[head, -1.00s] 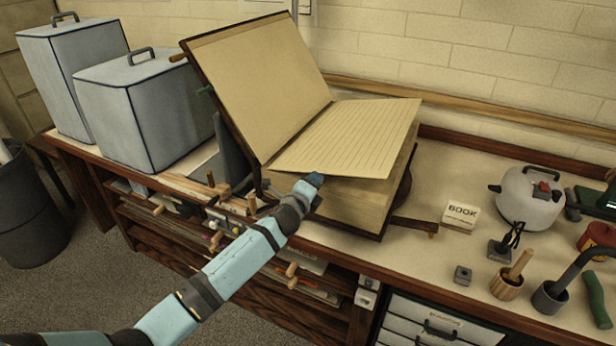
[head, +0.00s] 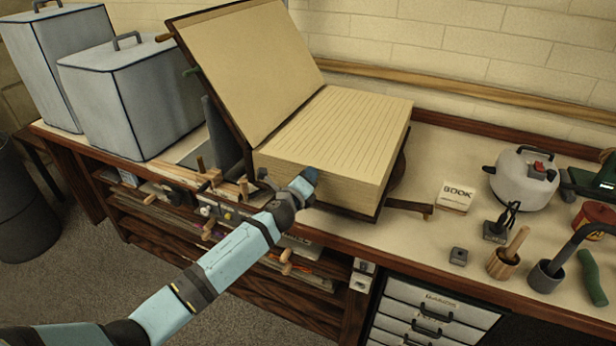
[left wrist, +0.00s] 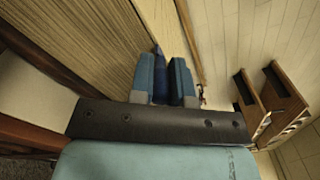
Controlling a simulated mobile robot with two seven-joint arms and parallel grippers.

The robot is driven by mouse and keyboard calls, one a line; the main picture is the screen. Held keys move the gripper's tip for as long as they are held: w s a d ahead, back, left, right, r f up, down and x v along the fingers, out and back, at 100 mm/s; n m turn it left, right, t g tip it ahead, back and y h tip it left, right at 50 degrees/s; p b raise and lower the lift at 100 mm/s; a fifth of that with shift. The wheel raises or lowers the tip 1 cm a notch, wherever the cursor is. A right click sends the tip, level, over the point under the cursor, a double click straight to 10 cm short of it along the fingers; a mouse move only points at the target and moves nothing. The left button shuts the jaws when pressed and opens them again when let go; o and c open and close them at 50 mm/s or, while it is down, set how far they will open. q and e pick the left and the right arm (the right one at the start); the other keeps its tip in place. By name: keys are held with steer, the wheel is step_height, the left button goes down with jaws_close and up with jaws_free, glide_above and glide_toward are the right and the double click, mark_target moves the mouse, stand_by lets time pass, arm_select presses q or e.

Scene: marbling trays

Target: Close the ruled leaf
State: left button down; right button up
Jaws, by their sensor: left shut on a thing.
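The big open book (head: 345,190) lies on the bench, its cover (head: 245,75) leaning up and back at the left. The ruled leaf (head: 345,120), cream with fine lines, now lies flat on top of the thick page block. My left gripper (head: 306,180) is at the front edge of the block, just below the leaf's near edge. My right gripper is not in view.
Two grey boxes (head: 135,95) stand at the left of the bench. A small BOOK block (head: 456,197), a white kettle-like pot (head: 524,180), a wooden cup (head: 503,263) and other tools stand to the right. Wooden pegs (head: 210,180) stick out near the book's left front.

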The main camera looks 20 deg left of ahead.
arm_select(q)
steer(key=c, duration=1.3)
jaws_free()
steer(key=shift+f, duration=0.15)
steer(key=shift+o, duration=1)
steer(key=shift+a, duration=0.1)
steer(key=s+a, duration=0.1)
steer(key=s, duration=1.2)
steer(key=shift+s, duration=0.4)
steer(key=s+d+f+n+g, duration=0.2)
steer(key=s+f+n, duration=0.45)
steer(key=s, duration=0.25)
steer(key=s+d+f+n+g+h, duration=0.1)
steer(key=s+d+f+n+g, duration=0.3)
steer(key=s+n, duration=0.45)
steer(key=s+d+f+n+g, duration=0.1)
steer(key=s+f+n, duration=0.6)
steer(key=s, duration=0.3)
step_height(320, 180, up, 11)
steer(key=p, duration=1.2)
steer(key=shift+s+a+n+h+p, duration=0.25)
steer(key=shift+s+n+h+p, duration=0.05)
steer(key=shift+s+n+p, duration=0.1)
